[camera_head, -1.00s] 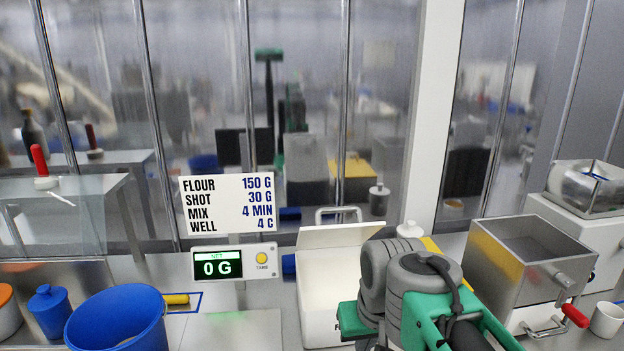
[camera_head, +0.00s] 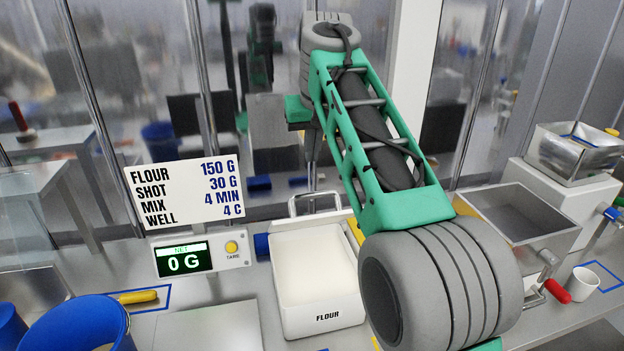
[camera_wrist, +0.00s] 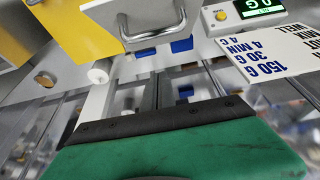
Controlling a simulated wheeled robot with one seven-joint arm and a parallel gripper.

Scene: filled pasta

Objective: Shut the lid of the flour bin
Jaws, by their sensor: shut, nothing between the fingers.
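The white flour bin (camera_head: 322,318), marked FLOUR, stands on the counter in the head view with its top open and pale flour inside. Its lid (camera_head: 312,219) stands raised at the back edge, with a metal handle (camera_head: 316,196) on top. The lid handle shows near the top of the wrist view (camera_wrist: 152,38), apart from my gripper. My gripper (camera_wrist: 155,120) shows there as a green block with a dark edge, shut and empty. In the head view its green part (camera_head: 298,110) is above and behind the bin; the fingertips are hard to make out.
A scale display (camera_head: 200,254) and recipe sign (camera_head: 185,190) stand left of the bin. A blue tub (camera_head: 75,325) is at front left. A metal hopper (camera_head: 525,222) with a red-handled crank stands at right. Glass panels close off the back.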

